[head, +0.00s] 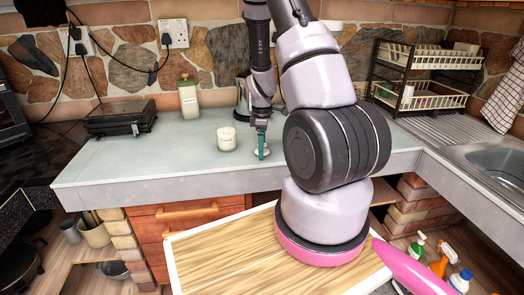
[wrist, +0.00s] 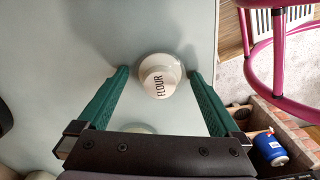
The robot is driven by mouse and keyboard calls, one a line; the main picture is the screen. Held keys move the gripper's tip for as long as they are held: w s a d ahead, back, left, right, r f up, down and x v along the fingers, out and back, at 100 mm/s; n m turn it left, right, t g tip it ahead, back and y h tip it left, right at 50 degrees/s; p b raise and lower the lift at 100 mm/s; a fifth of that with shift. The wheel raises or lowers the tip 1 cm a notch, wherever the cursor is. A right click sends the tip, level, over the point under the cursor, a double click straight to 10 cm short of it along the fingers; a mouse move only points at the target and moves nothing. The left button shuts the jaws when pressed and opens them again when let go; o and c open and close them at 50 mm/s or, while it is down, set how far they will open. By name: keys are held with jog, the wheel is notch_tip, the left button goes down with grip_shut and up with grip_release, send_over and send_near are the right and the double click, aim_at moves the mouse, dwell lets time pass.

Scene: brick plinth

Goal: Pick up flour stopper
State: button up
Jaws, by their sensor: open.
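The flour stopper (wrist: 160,78) is a small white round piece with a wider pale base and the word FLOUR on it. In the wrist view it sits on the pale counter, between the green fingertips of my gripper (wrist: 158,86). The fingers are open, with a gap on each side of the stopper. In the head view my gripper (head: 262,152) points down at the counter near its front edge, and I cannot make out the stopper there.
A white jar (head: 226,138) stands just left of my gripper on the counter (head: 165,160). A green-capped bottle (head: 188,98) and a black appliance (head: 121,117) are farther back left. A dish rack (head: 428,100) and sink (head: 497,160) are right. A blue can (wrist: 270,148) shows beyond the counter edge.

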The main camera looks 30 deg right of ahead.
jog(key=c, duration=1.2)
jog(key=shift+r, duration=0.1)
jog(key=shift+c, duration=0.2)
